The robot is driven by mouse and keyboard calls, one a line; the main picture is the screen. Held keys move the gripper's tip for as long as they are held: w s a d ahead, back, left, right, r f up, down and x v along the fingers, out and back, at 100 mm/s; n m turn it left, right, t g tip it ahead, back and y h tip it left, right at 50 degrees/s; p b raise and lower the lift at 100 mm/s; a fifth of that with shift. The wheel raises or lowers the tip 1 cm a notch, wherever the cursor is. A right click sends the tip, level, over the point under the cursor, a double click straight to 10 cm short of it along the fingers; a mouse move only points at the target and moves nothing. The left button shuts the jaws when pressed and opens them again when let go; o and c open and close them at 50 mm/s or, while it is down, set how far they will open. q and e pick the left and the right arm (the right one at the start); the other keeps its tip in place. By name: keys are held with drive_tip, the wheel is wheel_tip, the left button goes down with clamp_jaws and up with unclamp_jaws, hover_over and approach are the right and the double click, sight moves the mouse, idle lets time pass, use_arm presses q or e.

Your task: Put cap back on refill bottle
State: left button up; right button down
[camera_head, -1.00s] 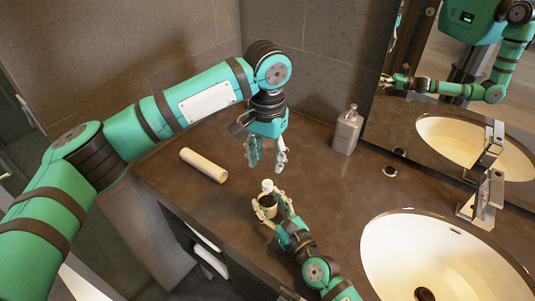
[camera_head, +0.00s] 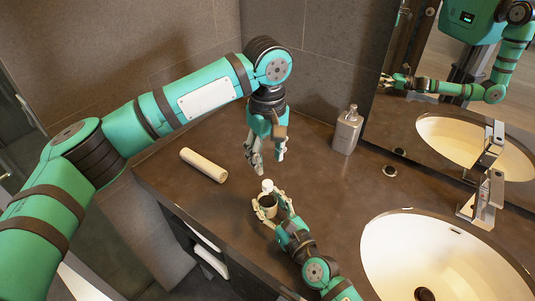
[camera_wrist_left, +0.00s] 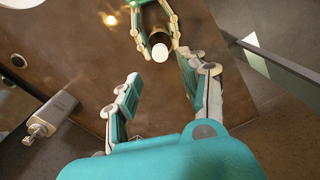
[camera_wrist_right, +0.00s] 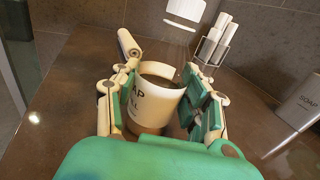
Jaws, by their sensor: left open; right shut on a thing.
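The white cap (camera_head: 267,185) appears just above the bottle's far rim in the head view. In the left wrist view the round cap (camera_wrist_left: 160,53) overlaps the bottle's edge. My left gripper (camera_head: 268,164) is open and empty, pointing down above and beyond the cap.
A pale roll (camera_head: 203,165) lies left on the brown counter (camera_head: 330,200). A soap dispenser (camera_head: 347,130) stands at the back right. The sink (camera_head: 450,265) and tap (camera_head: 484,200) are at right. A wire holder with white rolls (camera_wrist_right: 216,42) shows in the right wrist view.

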sight(267, 183)
use_arm(q)
drive_tip(key=shift+f, duration=4)
clamp_jaws()
